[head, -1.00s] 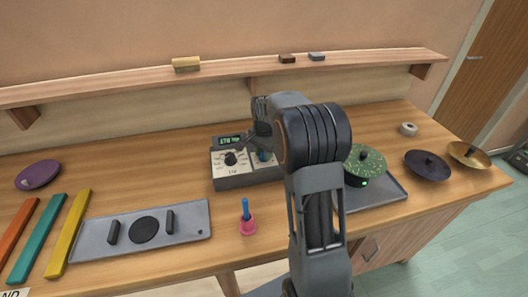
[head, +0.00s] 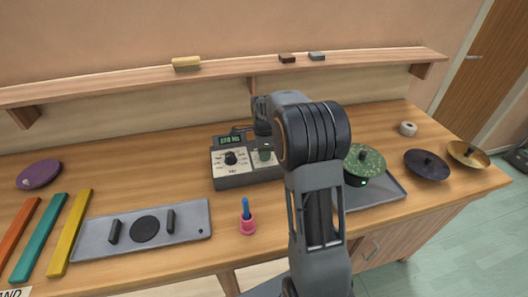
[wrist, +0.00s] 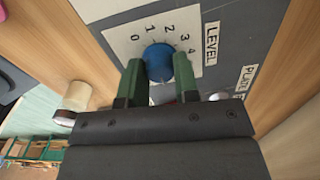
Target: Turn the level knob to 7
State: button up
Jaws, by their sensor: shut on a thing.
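The blue level knob (wrist: 158,60) sits on a white dial plate (wrist: 127,35) beside the word LEVEL in the wrist view. Numbers 0 to 4 show around its far side; the higher numbers are hidden by my gripper. I cannot make out where its pointer stands. My gripper (wrist: 159,88) has its two green fingers on either side of the knob, shut on it. In the head view the grey control box (head: 234,181) stands mid-table, and my arm covers its right part. A black knob (head: 230,158) shows on its left dial, below a green-lit display.
A pink-based bell with a blue handle (head: 247,217) stands before the box. A grey tray with handles (head: 190,236) lies left. A green speckled lid (head: 367,160) and dark and brass cymbals (head: 427,165) are right. A shelf (head: 220,78) runs behind.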

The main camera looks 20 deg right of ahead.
jog(key=shift+m, duration=0.3)
dwell(0.4)
jog(key=o, duration=0.9)
notch_tip(320, 180, up, 14)
jog(key=shift+f, duration=0.1)
dwell(0.4)
